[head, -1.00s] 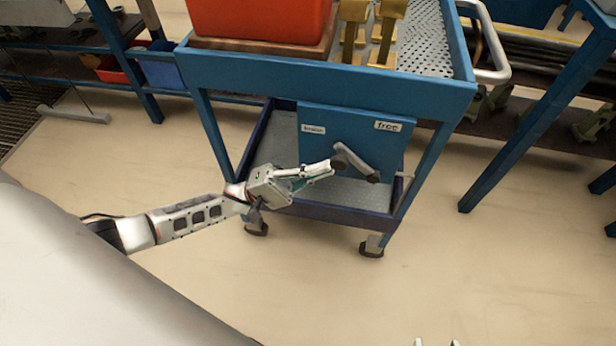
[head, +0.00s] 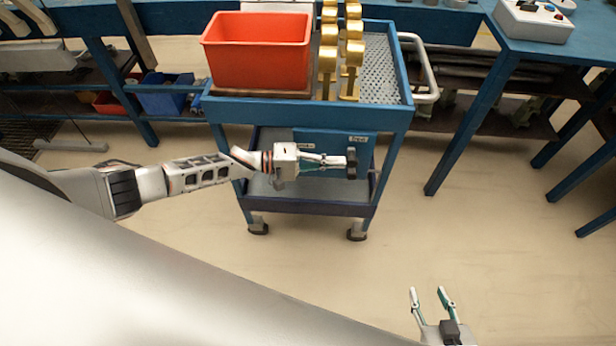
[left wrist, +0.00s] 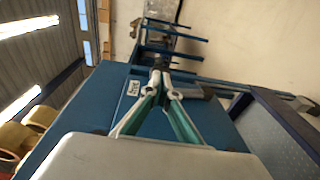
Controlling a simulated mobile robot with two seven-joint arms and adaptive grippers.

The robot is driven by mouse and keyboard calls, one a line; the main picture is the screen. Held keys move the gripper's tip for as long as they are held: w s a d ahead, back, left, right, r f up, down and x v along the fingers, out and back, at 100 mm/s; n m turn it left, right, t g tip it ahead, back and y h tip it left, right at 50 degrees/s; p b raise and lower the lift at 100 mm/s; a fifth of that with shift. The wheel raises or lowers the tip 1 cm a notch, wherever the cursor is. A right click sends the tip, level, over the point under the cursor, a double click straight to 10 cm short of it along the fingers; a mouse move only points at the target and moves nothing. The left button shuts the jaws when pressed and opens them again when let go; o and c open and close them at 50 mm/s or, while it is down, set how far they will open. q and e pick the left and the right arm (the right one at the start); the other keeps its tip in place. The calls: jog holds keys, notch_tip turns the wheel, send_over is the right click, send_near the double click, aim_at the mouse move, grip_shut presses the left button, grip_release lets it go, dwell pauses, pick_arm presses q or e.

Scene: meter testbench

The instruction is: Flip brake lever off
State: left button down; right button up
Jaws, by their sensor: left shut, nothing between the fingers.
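The blue panel (head: 325,142) on the front of the cart carries two small white labels; the right one (head: 357,139) reads "free", as in the left wrist view (left wrist: 134,88). The brake lever is mostly hidden behind my left gripper's tips; a dark rounded part (head: 351,163) shows there, and a grey bar (left wrist: 190,91) shows beside the fingers in the left wrist view. My left gripper (head: 344,163) is shut and empty, its tips close to the dark part; contact cannot be told. My right gripper (head: 428,292) is open and empty, low over the floor.
An orange bin (head: 258,50) and several gold parts (head: 328,48) stand on the cart's top. The cart's lower tray (head: 300,207) lies below my left gripper. A blue bench (head: 560,60) stands at right. The floor between is clear.

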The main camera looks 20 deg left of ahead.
pick_arm(q)
jog(key=shift+w+d+r+p, duration=0.25)
jog(key=shift+d+r+p, duration=0.05)
jog(key=shift+d+p, duration=0.45)
pick_arm(e)
jog(key=shift+w+r, duration=0.2)
jog(key=shift+r, duration=0.5)
jog(key=shift+w+r, duration=0.15)
jog(key=shift+r, duration=0.55)
jog(key=shift+r, duration=0.1)
